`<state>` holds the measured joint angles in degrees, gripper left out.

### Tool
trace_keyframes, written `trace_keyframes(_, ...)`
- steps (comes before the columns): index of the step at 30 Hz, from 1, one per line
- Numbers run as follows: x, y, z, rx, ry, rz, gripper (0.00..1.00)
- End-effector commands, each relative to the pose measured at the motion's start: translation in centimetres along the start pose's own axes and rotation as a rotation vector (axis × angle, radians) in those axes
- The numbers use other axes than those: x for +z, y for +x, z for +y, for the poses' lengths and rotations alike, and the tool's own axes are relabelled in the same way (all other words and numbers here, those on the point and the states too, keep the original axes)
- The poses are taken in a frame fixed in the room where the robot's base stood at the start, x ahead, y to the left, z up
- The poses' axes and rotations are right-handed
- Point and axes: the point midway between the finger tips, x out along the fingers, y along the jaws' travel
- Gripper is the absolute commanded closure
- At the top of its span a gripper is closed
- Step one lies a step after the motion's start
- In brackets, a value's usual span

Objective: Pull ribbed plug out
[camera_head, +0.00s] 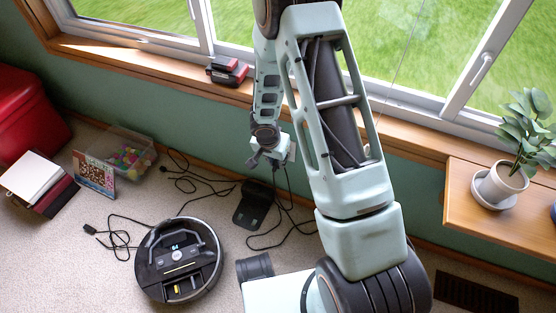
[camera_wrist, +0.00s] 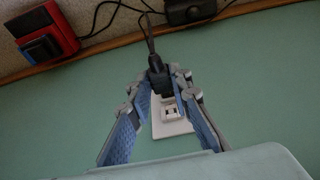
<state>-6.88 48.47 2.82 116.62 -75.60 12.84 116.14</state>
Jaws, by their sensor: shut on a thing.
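The black ribbed plug (camera_wrist: 158,80) is at the end of the white wall outlet plate (camera_wrist: 172,129) in the wrist view, with its cord running up from it. The plate's other socket shows bare. My gripper (camera_wrist: 167,79) has its blue-padded fingers on either side of the plug and is shut on it. I cannot tell whether the prongs are fully in the socket. In the head view my gripper (camera_head: 266,160) is low at the green wall beside the outlet plate (camera_head: 291,148), and hides the plug.
Black cords and a black dock (camera_head: 252,204) lie on the carpet below. A robot vacuum (camera_head: 180,262) stands left of my arm. A red and black device (camera_wrist: 42,32) shows in the wrist view. A potted plant (camera_head: 502,187) stands on the right ledge. Left-centre carpet is partly clear.

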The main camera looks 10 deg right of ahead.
Motion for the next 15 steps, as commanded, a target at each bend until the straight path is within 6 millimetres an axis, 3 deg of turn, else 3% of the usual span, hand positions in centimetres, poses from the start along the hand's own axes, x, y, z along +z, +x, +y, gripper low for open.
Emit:
trace_keyframes(8,0.4,-0.5,0.0,-0.001,0.003,0.001,1.00)
trace_keyframes(15,-0.2,-2.4,0.1,0.000,0.003,0.001,1.00)
